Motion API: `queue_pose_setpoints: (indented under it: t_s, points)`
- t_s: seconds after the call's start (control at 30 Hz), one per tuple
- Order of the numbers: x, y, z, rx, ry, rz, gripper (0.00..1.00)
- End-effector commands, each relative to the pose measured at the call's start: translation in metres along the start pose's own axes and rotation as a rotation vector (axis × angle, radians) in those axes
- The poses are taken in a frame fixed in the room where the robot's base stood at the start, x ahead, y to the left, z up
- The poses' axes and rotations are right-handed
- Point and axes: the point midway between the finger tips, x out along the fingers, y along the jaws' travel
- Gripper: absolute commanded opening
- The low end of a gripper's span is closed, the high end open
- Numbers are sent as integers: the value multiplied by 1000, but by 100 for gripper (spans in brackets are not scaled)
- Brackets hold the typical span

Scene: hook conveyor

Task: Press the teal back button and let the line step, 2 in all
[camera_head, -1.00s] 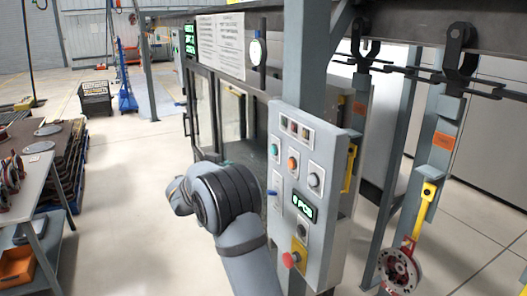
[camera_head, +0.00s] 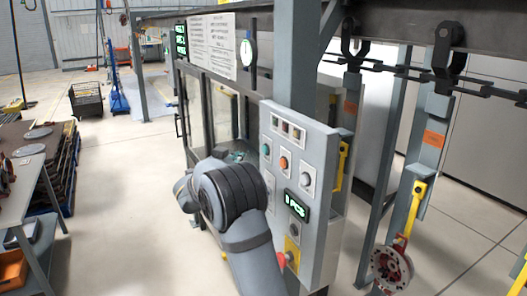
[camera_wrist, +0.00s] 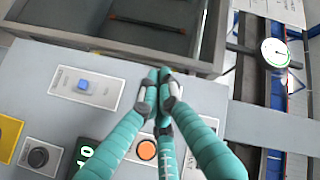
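The grey control panel (camera_head: 318,165) stands upright on a post. Its teal button (camera_head: 265,150) is at the left of the button row, beside the orange button (camera_head: 284,163). The green display (camera_head: 297,205) reads 1 PCS. My gripper (camera_head: 240,155) is at the panel's left edge, mostly hidden behind my wrist. In the wrist view my gripper's (camera_wrist: 161,78) teal fingers are together, with nothing seen between them. The tips are over the panel above the orange button (camera_wrist: 147,150) and right of the blue switch (camera_wrist: 83,85). They cover the teal button there; contact cannot be told.
A red stop button (camera_head: 283,260) sits low on the panel. An overhead rail carries hooks (camera_head: 447,55); a red-and-grey part (camera_head: 392,267) hangs at right. A glass-sided cabinet (camera_head: 205,105) stands behind the panel. A table (camera_head: 30,185) is at left, with open floor between.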

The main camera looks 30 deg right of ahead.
Motion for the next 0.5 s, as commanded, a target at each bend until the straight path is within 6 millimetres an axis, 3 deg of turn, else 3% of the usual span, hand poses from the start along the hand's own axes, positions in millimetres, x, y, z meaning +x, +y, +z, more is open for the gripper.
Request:
queue_pose_setpoints:
  t_s: [0.2,0.5]
  points:
    - [21,16,-15,1,-1,1,0]
    - [37,27,-26,1,0,0,0]
